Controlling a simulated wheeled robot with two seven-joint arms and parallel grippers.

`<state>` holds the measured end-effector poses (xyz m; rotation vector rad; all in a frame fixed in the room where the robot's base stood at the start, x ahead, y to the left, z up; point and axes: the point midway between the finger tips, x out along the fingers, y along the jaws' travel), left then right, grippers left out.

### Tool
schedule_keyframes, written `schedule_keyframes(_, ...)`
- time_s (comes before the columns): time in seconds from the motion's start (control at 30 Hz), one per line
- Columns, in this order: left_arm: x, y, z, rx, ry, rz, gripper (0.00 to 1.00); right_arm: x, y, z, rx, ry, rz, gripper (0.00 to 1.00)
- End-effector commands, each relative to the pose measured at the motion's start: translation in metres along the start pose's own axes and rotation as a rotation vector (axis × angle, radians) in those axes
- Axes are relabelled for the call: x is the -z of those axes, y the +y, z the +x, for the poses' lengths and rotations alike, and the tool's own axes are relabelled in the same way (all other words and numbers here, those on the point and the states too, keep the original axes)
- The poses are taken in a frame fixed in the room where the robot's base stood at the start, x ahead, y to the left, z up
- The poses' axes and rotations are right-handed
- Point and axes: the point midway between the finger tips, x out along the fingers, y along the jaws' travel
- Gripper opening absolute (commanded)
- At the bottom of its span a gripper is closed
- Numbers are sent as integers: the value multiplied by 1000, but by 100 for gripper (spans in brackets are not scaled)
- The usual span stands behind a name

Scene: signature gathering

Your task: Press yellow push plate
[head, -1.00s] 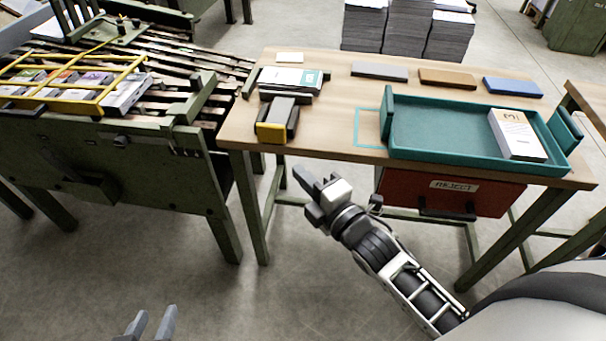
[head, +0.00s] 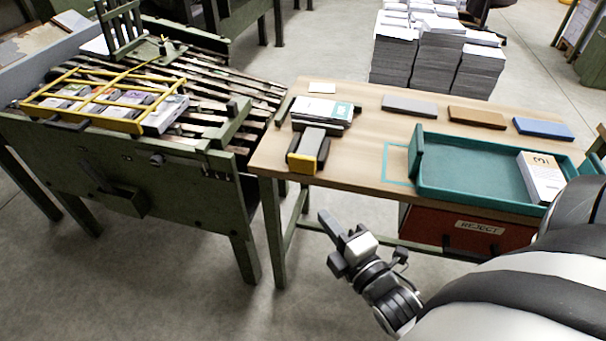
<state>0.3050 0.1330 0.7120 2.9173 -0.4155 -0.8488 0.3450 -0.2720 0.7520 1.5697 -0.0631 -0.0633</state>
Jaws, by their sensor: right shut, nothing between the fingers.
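The yellow push plate (head: 301,163) is the front face of a small grey block device on the near left part of the wooden table. A stack of papers or booklets (head: 321,110) lies right behind it. My right gripper (head: 334,240) is shut and empty. It is in front of the table, lower in the picture than the push plate and a little to its right, clearly apart from it. My left gripper is not in view.
A teal tray (head: 460,193) holding a white box (head: 540,178) stands on the right of the wooden table (head: 362,150). A red REJECT drawer (head: 470,231) hangs below. Grey, brown and blue pads line the back. A green slatted machine (head: 150,150) stands at the left.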

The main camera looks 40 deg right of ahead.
Motion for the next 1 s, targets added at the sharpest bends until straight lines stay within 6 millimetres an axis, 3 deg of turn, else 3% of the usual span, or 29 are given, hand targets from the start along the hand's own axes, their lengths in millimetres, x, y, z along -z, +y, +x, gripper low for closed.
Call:
schedule_keyframes(0.17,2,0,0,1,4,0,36,1,1,20,-4,3,-1,0)
schedule_keyframes(0.57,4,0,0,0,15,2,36,1,1,104,-4,3,0,0)
schedule_keyframes(0.7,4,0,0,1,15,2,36,-17,0,117,0,3,-4,0)
schedule_keyframes(1.0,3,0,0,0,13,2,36,-28,0,128,0,2,0,0)
